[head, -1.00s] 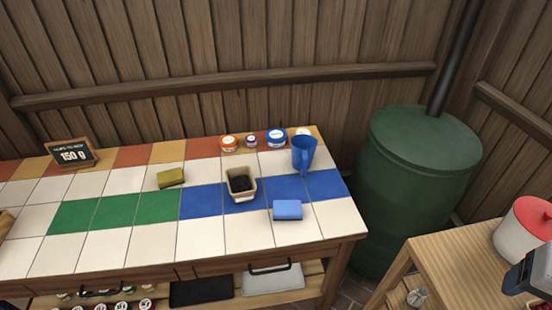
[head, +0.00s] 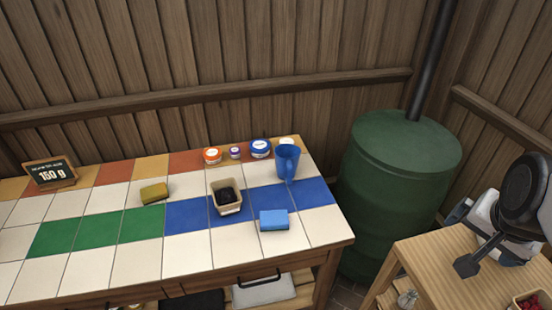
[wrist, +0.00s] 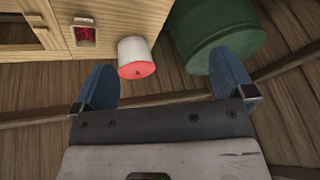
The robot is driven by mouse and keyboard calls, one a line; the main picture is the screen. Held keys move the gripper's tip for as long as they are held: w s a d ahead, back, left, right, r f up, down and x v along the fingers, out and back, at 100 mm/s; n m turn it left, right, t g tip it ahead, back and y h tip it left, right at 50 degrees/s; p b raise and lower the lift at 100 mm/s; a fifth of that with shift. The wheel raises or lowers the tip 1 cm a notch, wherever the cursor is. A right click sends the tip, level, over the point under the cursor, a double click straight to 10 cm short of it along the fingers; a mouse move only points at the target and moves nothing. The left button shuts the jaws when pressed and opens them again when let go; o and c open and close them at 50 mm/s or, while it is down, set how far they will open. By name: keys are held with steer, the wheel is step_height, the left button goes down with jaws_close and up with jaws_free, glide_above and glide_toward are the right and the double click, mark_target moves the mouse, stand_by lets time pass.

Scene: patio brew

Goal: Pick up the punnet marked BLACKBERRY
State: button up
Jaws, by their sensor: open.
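A small tan punnet (head: 229,209) with dark berries stands on the tiled counter, on the row of blue tiles. It has a pale label on its front, too small to read. Another container with red berries (head: 530,302) is cut off at the lower right of the head view. Red berries in a container also show in the wrist view (wrist: 86,36), on the wooden side table. My gripper (wrist: 163,62) is open and empty, its two blue fingers apart. In the head view my arm's end is over the side table, well right of the tan punnet.
A blue jug (head: 287,162), a blue block (head: 274,220) and small lidded jars (head: 260,148) stand near the punnet. A yellow-green sponge (head: 154,194) and a chalkboard sign (head: 50,173) are further left. A green barrel (head: 400,190) stands between counter and side table (head: 425,262). A red-topped white canister (wrist: 137,58) shows.

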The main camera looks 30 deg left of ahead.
mark_target(229, 206)
steer(key=w+a+f+m+t+y, duration=0.2)
steer(key=w+a+f+m, duration=0.25)
steer(key=a, duration=0.65)
steer(key=w+a+f+m+t+y, duration=0.15)
steer(key=w+a+f+m, duration=0.35)
steer(key=a, duration=0.6)
steer(key=w+a+f+m+t+y, duration=0.25)
steer(key=w+a, duration=0.35)
steer(key=a, duration=0.5)
steer(key=s+a+f+m+y, duration=0.2)
steer(key=s+a+f, duration=0.3)
steer(key=a, duration=0.3)
steer(key=s+a+f+m+y, duration=0.3)
steer(key=s+a+f+m, duration=0.1)
steer(key=a+f, duration=0.3)
steer(key=s+a+f+m+y, duration=0.2)
steer(key=s+a+f, duration=0.4)
steer(key=a, duration=0.3)
steer(key=shift+f+m+y, duration=0.3)
steer(key=shift+f+m, duration=0.1)
steer(key=shift+m, duration=0.2)
steer(key=shift+x, duration=1.3)
